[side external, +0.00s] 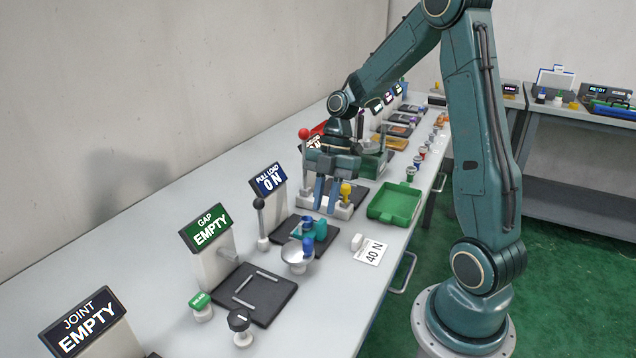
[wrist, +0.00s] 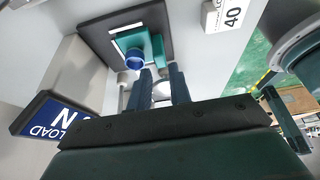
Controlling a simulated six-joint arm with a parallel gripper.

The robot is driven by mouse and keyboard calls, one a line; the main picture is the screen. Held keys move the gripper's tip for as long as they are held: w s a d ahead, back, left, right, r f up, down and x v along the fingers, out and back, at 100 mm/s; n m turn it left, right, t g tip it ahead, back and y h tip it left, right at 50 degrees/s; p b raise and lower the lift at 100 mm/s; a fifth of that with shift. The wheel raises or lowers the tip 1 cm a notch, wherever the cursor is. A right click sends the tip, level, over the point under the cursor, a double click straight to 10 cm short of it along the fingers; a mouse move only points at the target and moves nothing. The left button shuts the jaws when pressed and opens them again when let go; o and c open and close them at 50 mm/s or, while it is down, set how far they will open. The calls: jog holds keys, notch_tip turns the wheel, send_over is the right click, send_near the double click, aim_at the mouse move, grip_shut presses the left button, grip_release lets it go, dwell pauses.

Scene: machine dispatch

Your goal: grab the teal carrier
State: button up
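The teal carrier (side external: 320,230) stands on a black pad (side external: 284,231) in front of the PULL LOAD sign (side external: 268,180). A blue round part (side external: 308,245) sits close against it, and it partly hides its shape. In the wrist view the teal carrier (wrist: 128,43) lies on the black pad beyond my fingertips, with the blue part (wrist: 135,59) at it. My gripper (side external: 327,196) points down above and behind the pad, apart from the carrier. In the wrist view its two fingers (wrist: 161,88) stand apart with nothing held between them.
A silver dish (side external: 297,257) stands at the pad's front edge. A black-knobbed lever (side external: 260,222) rises left of the pad.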

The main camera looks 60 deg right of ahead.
aim_at(322, 221)
jog(key=shift+x, duration=2.6)
grip_shut()
